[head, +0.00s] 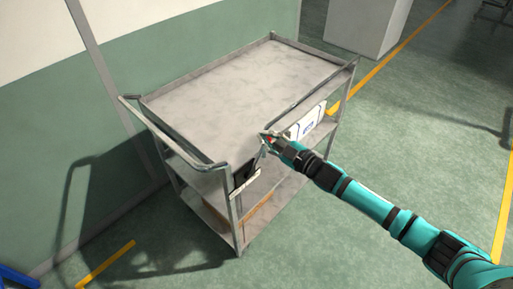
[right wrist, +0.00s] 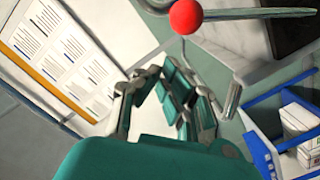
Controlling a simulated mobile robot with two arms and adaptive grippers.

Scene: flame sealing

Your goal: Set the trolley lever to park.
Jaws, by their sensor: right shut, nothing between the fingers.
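The grey metal trolley (head: 215,90) stands beside the green and white wall, with its push handle (head: 172,135) toward the near left. The lever's red ball knob (right wrist: 186,16) and its metal rod (right wrist: 260,13) show at the top of the right wrist view. My left gripper is out of view.
A white box (head: 305,122) sits on the trolley's middle shelf. A dark panel (head: 243,174) hangs at the near end. The trolley top is bare. Open floor lies to the right, with a grey block (head: 368,25) behind. A blue rack (right wrist: 262,148) shows in the right wrist view.

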